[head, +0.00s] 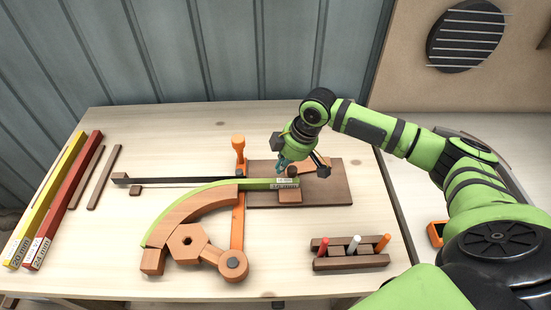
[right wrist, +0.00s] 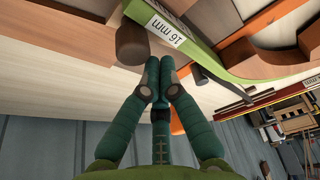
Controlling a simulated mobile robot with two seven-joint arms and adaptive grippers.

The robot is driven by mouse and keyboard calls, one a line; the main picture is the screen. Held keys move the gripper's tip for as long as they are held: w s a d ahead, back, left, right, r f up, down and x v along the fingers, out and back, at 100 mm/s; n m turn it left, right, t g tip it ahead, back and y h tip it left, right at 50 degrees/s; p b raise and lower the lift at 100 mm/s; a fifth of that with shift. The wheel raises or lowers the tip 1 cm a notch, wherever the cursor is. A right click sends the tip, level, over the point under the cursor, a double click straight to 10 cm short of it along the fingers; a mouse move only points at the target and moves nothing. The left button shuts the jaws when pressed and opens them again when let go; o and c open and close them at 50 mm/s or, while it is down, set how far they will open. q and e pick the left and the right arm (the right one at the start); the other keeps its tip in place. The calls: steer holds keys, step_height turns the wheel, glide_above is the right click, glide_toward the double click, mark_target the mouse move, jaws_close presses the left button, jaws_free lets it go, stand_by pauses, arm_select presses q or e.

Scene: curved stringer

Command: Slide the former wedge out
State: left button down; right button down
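A curved wooden former (head: 190,213) lies on the table with a green strip (head: 170,212) labelled 16 mm bent along its outer edge. A wooden block (head: 290,196) and a dark peg (head: 292,171) are at the strip's right end, on a brown board (head: 335,185). I cannot tell for certain which piece is the wedge. My right gripper (head: 281,168) is above the board, close to the strip's labelled end. In the right wrist view its fingertips (right wrist: 160,64) are together with nothing visible between them, beside the dark peg (right wrist: 132,44). My left gripper is out of view.
An orange bar with a knob (head: 238,143) crosses by the former. A long dark bar (head: 180,181) lies behind it. A rack (head: 350,262) with coloured pegs is at the front right. Yellow (head: 48,195) and red (head: 66,195) bars lie at the left.

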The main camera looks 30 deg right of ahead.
steer(key=shift+w+a, duration=0.1)
steer(key=s+d+p, duration=0.1)
steer(key=d, duration=0.2)
steer(key=s+d+p, duration=0.1)
steer(key=d, duration=0.3)
steer(key=s+d+p, duration=0.1)
steer(key=d, duration=0.3)
steer(key=shift+d, duration=0.35)
steer(key=shift+s+d+r, duration=0.1)
steer(key=shift+r, duration=0.15)
steer(key=v, duration=1.1)
steer(key=shift+r, duration=0.25)
